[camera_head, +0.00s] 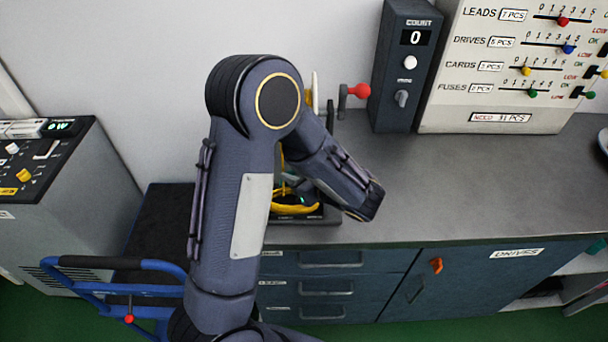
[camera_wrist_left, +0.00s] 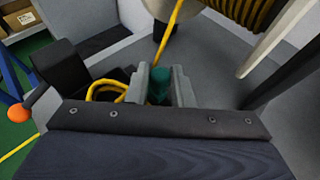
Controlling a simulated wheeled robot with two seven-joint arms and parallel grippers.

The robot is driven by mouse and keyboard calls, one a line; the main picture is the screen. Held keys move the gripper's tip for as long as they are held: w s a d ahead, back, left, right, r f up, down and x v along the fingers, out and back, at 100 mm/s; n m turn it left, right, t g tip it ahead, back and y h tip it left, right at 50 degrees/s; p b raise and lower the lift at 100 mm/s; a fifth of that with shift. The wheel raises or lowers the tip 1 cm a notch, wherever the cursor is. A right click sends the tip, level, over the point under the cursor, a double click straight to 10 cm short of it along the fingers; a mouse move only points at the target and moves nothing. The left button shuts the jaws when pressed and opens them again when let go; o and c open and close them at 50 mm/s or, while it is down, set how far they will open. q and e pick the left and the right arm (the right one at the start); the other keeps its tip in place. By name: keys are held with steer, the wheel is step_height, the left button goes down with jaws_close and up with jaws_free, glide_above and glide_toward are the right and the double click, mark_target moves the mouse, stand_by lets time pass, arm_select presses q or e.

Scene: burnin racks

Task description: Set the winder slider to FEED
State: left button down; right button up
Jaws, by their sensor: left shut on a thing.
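The winder shows mostly behind my left arm in the head view, with its red-knobbed crank (camera_head: 358,91), yellow cable (camera_head: 292,205) and dark base (camera_head: 322,216). In the left wrist view its wound yellow cable (camera_wrist_left: 245,15) is at the top right. My left gripper (camera_wrist_left: 161,88) is shut on a dark green piece (camera_wrist_left: 159,84), which looks like the slider's knob. The slider's track and its FEED label are hidden, so I cannot tell its setting. In the head view my left forearm covers most of the hand. My right gripper is not in view.
A dark counter box (camera_head: 400,65) and a white panel of coloured sliders (camera_head: 500,110) stand at the back of the grey bench (camera_head: 460,180). The bench right of the winder is clear. A blue cart handle (camera_head: 120,264) and a grey console (camera_head: 60,200) are at the left.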

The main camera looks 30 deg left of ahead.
arm_select(q)
steer(key=shift+s+a, duration=0.1)
steer(key=shift+a, duration=0.1)
steer(key=c, duration=1.3)
jaws_free()
steer(key=shift+a, duration=0.1)
steer(key=b+v, duration=0.1)
steer(key=v, duration=0.7)
